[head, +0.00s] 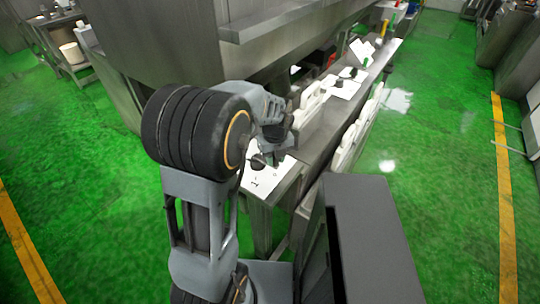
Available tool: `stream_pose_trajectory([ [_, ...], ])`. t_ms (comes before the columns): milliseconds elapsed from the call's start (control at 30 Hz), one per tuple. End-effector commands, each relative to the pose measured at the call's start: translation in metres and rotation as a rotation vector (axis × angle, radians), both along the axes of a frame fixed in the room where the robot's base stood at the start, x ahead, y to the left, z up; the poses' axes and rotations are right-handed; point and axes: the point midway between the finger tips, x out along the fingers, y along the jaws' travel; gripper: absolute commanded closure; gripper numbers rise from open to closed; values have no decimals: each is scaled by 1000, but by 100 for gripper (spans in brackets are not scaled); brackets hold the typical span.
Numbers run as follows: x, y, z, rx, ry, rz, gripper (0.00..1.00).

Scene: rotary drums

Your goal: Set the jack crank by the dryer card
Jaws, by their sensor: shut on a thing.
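My gripper (276,155) is small and partly hidden behind my own arm in the head view. It is at the near end of the long steel bench, over a white card (268,178) with dark marks. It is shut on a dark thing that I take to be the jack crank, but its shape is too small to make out. Farther along the bench lies another white sheet (343,87) with small dark items on it. I cannot tell which sheet is the dryer card.
The narrow steel bench (318,150) runs away to the upper right, with white upright pieces (355,135) along its side. A large steel machine (190,40) stands close on the left. Green floor (435,170) is clear on the right, with a yellow line (503,190).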

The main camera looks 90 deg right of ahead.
Motion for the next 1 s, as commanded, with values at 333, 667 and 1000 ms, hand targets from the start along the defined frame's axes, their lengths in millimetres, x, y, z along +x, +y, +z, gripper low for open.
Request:
stream_pose_trajectory([
  [333, -2, 0, 1, -4, -5, -14, 100],
  [667, -1, 0, 1, -5, -4, -12, 61],
  [1000, -2, 1, 0, -2, -3, -11, 46],
])
